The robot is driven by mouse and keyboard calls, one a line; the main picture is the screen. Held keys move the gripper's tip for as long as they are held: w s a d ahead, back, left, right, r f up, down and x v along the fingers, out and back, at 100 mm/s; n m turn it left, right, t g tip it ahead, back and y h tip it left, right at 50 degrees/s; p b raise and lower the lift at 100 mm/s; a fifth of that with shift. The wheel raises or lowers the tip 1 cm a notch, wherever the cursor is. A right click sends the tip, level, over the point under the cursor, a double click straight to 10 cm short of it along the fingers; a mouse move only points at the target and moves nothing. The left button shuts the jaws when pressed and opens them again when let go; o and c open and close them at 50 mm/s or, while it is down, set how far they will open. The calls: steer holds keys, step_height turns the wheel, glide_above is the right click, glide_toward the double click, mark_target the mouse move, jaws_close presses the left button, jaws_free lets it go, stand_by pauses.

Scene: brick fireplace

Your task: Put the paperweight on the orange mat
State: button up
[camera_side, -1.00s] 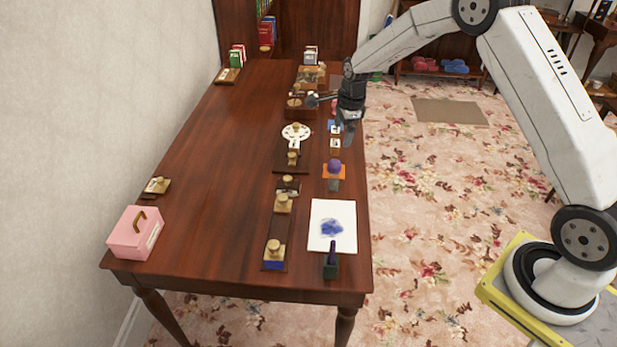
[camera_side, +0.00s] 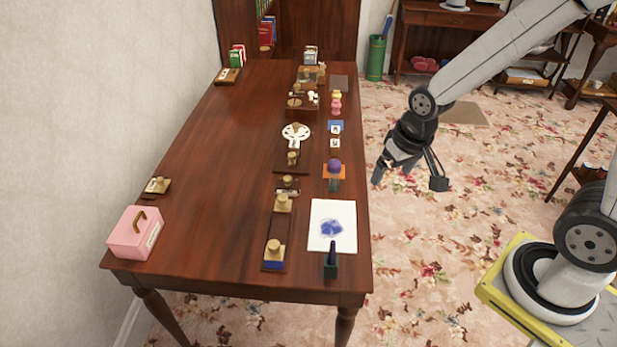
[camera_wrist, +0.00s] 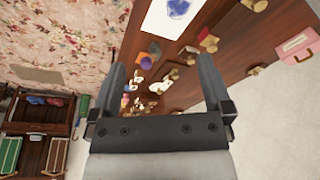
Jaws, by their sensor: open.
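A round purple object, which looks like the paperweight (camera_side: 334,165), rests on the orange mat (camera_side: 327,174) near the table's right edge. My gripper (camera_side: 409,181) is open and empty, with its fingers spread wide. In the side view it hangs to the right of the table edge, apart from the mat and the paperweight. In the wrist view the paperweight (camera_wrist: 146,63) shows between the open fingers, some way off, with part of the orange mat beside it.
White paper with a blue patch (camera_side: 332,240) and a dark upright item (camera_side: 331,262) lie nearer on the table (camera_side: 215,200). Several brass-knobbed items line its middle. A pink box (camera_side: 135,235) stands at the front left corner. The table's left half is mostly clear.

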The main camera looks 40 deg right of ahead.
steer(key=shift+s+a+f+n, duration=0.1)
steer(key=shift+s+a+n, duration=0.05)
steer(key=shift+s+n, duration=0.65)
steer(key=shift+s+a+n, duration=0.15)
steer(key=shift+s+n, duration=0.35)
steer(key=shift+s, duration=0.45)
